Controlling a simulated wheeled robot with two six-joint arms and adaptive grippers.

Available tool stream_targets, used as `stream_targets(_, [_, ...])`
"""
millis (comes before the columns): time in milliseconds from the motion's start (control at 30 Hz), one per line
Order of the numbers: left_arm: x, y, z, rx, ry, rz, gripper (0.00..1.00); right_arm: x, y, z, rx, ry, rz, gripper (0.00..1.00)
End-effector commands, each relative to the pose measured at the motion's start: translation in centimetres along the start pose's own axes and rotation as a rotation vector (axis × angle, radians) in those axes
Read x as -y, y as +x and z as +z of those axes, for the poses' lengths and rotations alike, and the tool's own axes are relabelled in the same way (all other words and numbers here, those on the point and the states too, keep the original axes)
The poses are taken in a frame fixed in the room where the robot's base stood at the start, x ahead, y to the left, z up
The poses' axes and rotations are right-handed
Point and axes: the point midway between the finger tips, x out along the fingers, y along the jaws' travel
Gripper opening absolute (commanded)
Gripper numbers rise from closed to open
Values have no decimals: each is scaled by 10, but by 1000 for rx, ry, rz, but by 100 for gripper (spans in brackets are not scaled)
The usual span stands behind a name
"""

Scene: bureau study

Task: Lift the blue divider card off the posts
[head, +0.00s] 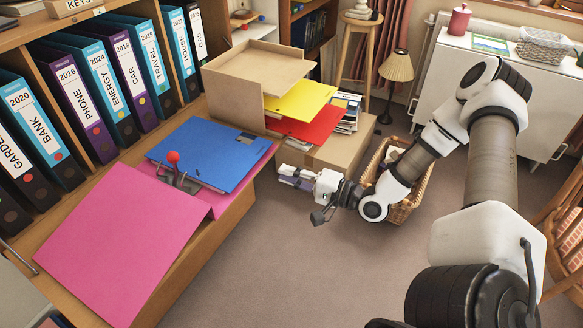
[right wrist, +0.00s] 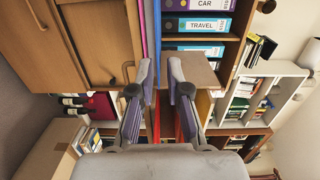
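The blue divider card (head: 205,150) lies over the far part of an open lever-arch file. A metal mechanism with a red knob (head: 173,157) stands at its near left edge; whether the posts pass through the card is too small to tell. Pink sheets (head: 120,240) lie on the near side, and more pink (head: 236,190) shows under the card. My right gripper (head: 284,175) is right of the card, apart from it. In the right wrist view its fingers (right wrist: 162,68) are spread and empty, with the blue card (right wrist: 158,28) edge-on ahead. My left gripper is out of view.
Labelled binders (head: 75,95) fill the shelf behind the file. A cardboard tray (head: 250,75) with yellow (head: 300,100) and red (head: 315,127) sheets stands at the back, near a cardboard box (head: 345,150). A wicker basket (head: 412,200) stands below my right arm. Open floor lies in front.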

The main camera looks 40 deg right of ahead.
Motion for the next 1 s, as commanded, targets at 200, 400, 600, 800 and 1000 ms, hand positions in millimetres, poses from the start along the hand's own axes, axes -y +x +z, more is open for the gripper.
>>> stream_targets(200, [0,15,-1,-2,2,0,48,-2,4,-7,-21,1,-28,16])
stream_targets(400, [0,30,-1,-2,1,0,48,-4,18,-6,-17,0,-27,16])
stream_targets(600, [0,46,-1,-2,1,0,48,-4,34,-7,-18,-1,-26,16])
stream_targets(800, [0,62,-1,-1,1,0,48,-4,51,-7,-18,-1,-25,16])
stream_targets(1000, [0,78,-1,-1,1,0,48,-4,68,-7,-17,-2,-25,16])
